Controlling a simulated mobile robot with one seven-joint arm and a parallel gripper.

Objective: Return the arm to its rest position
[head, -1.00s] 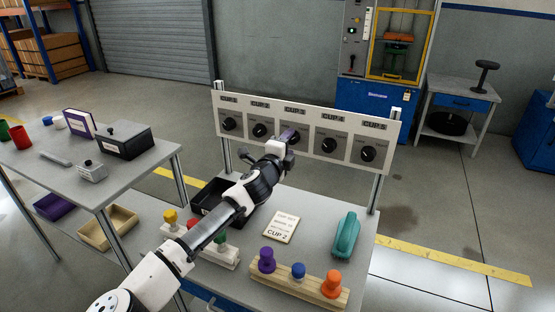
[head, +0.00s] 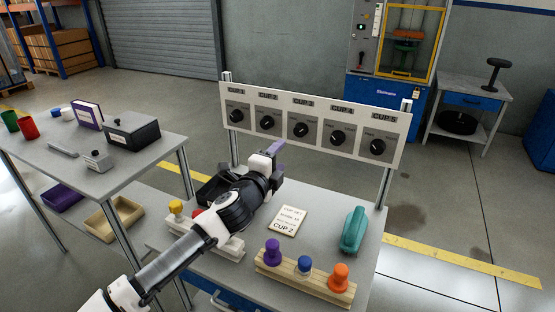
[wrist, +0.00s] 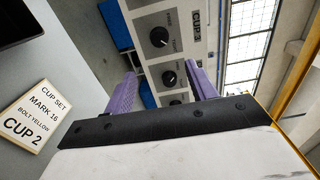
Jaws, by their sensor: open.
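My gripper (head: 276,162) is in the air over the back part of the workbench (head: 325,218), in front of the dial panel (head: 312,126). In the wrist view its two purple fingers (wrist: 162,88) stand well apart with nothing between them. The panel's black knobs (wrist: 167,77) show beyond the fingers, apart from them. My arm reaches in from the lower left of the head view and covers part of the black tray (head: 210,188) and the peg rack behind it.
A card reading CUP 2 (head: 288,221) lies on the bench. A teal object (head: 352,230) stands at right. A wooden rack (head: 306,282) with purple, blue and orange pegs is in front. A side table (head: 100,180) with boxes and cups stands at left.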

